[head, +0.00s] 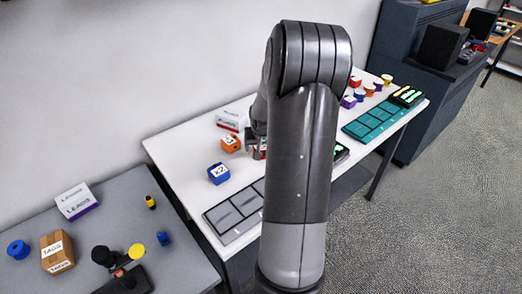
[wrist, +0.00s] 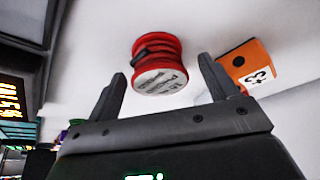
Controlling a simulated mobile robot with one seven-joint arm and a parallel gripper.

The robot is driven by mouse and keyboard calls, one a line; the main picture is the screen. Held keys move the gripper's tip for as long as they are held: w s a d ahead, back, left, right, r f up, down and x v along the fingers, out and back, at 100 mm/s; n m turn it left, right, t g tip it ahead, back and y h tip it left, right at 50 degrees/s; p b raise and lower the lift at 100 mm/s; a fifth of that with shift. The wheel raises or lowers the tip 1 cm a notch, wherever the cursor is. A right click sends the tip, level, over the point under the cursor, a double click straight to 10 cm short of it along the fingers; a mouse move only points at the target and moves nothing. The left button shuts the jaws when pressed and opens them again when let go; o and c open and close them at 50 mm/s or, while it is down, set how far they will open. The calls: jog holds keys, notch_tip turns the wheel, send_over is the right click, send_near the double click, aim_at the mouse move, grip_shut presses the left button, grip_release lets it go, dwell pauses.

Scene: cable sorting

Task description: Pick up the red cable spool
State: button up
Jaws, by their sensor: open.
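In the wrist view a red cable spool (wrist: 158,64) with a dark cable end and a grey printed label stands on the white table (wrist: 190,22). My gripper (wrist: 162,82) is open, and the spool shows between its two fingers, a little beyond the tips. No contact with the spool is visible. In the head view my arm covers the middle of the table, and the spool is mostly or wholly hidden behind it. Part of my gripper (head: 250,143) shows left of the arm near the orange box.
An orange numbered box (wrist: 248,66) sits close by the right finger; it also shows in the head view (head: 230,143). A teal tray (head: 376,121) lies farther right.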

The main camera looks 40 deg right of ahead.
jog(key=shift+w+d+f, duration=0.1)
jog(key=shift+w+f, duration=0.1)
jog(key=shift+f, duration=0.35)
jog(key=shift+c, duration=0.3)
jog(key=c, duration=1.1)
